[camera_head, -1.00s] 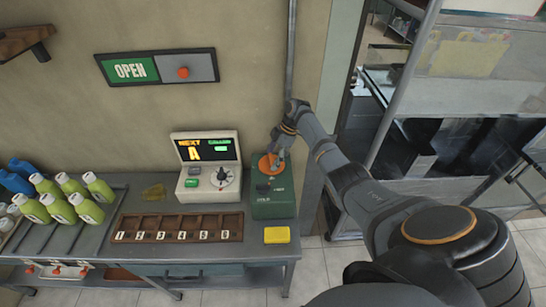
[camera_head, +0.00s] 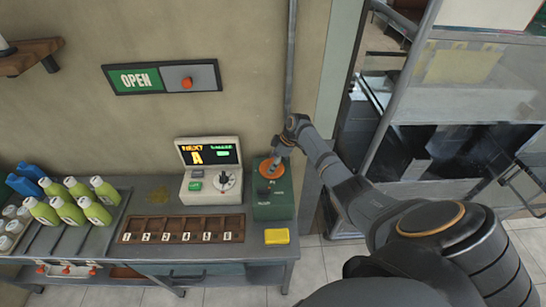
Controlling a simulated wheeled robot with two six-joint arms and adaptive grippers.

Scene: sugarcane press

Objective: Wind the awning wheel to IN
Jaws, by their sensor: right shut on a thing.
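The awning wheel is an orange disc (camera_head: 267,170) on top of a green box (camera_head: 274,207) at the right end of the bench. Dark lettering on the box front is too small to read. My right gripper (camera_head: 274,164) comes down from above and is shut at the wheel, with its fingertips at the wheel's upper right part. The gripper hides part of the wheel, so its exact angle cannot be told. My left gripper does not show.
A white console (camera_head: 210,170) with a lit screen and a dial stands just left of the green box. A yellow block (camera_head: 277,236) lies in front of the box. A numbered wooden tray (camera_head: 182,228) and several green bottles (camera_head: 75,200) stand farther left. An OPEN sign (camera_head: 162,77) hangs on the wall.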

